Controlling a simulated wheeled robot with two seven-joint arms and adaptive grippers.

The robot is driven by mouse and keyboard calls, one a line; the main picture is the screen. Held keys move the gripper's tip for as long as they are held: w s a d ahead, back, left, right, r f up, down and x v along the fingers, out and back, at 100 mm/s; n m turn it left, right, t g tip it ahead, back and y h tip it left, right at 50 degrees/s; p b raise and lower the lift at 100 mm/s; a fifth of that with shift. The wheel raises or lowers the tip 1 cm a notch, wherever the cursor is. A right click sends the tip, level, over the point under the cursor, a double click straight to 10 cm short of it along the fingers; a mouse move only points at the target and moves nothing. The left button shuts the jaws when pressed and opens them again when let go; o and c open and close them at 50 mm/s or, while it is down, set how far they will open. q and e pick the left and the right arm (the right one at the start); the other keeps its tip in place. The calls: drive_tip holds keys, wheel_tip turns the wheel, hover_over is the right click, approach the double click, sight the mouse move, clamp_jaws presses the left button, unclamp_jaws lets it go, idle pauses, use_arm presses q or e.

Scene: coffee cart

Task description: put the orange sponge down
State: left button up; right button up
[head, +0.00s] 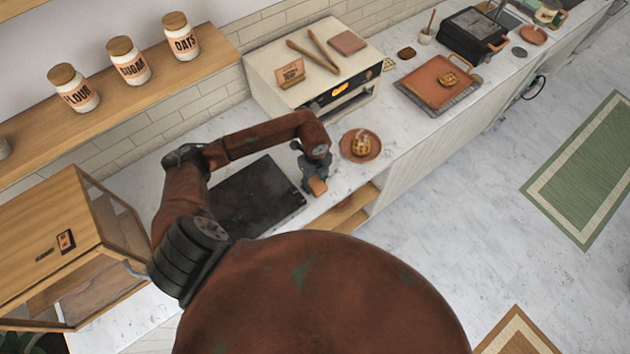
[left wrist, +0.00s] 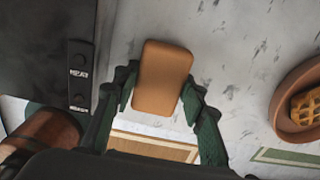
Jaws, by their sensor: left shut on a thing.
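The orange sponge (head: 318,186) is a small rounded block between the fingertips of my left gripper (head: 315,178). In the left wrist view the sponge (left wrist: 163,78) sits between the two green fingers of the left gripper (left wrist: 162,95), which are shut on it. The gripper points down at the marble counter (head: 225,128), between the dark flat panel and the plate with the waffle. I cannot tell whether the sponge touches the counter. My right gripper is in neither view.
A dark flat panel (head: 258,196) lies left of the gripper. A brown plate (head: 376,154) with a waffle (head: 362,143) stands close on its right. A white oven (head: 259,86) stands behind. An open shelf (head: 345,212) lies below the counter's front edge.

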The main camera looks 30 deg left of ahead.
sight(315, 183)
use_arm(q)
drive_tip(key=shift+f, duration=0.1)
drive_tip(key=shift+f, duration=0.25)
drive_tip(key=o, duration=0.9)
drive_tip(key=shift+s, duration=0.1)
drive_tip(key=shift+o, duration=1)
drive_tip(key=shift+r, duration=0.1)
drive_tip(key=shift+r, duration=0.3)
wheel_tip(315, 183, up, 12)
drive_tip(key=b, duration=0.2)
drive_tip(key=shift+f, duration=0.1)
